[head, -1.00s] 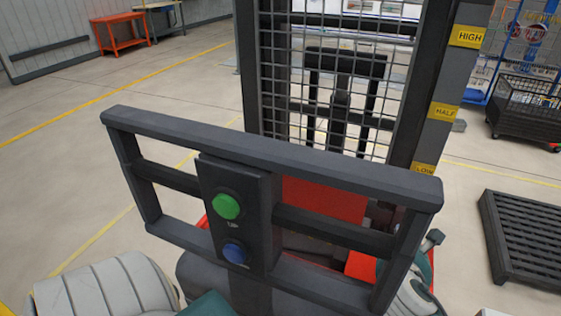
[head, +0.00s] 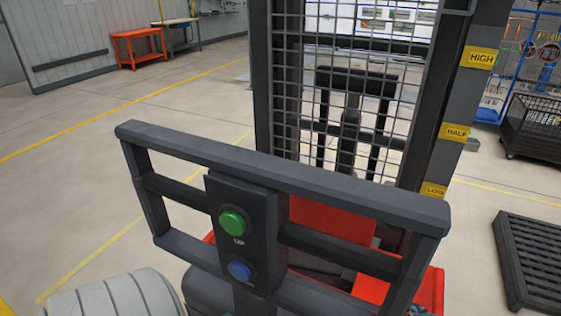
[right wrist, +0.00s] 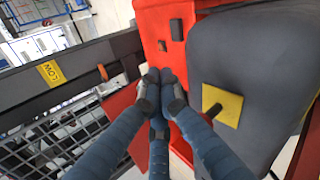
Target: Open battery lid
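In the right wrist view, my right gripper (right wrist: 159,76) has its dark blue fingers drawn together at the tips, with nothing visible between them. The tips are in front of a red housing (right wrist: 160,22) that carries small dark fittings. Right of the fingers is a large dark grey rounded cover (right wrist: 245,55) with a yellow square plate (right wrist: 228,107) and a short black peg or handle on it. I cannot tell which part is the battery lid. In the head view, red machine parts (head: 330,220) show behind the control frame. My left gripper is not in view.
A dark control frame (head: 290,180) with a green button (head: 233,222) and a blue button (head: 240,270) stands close in front. Behind it is a mesh mast (head: 345,90) with height labels. A black pallet (head: 535,255) lies at right.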

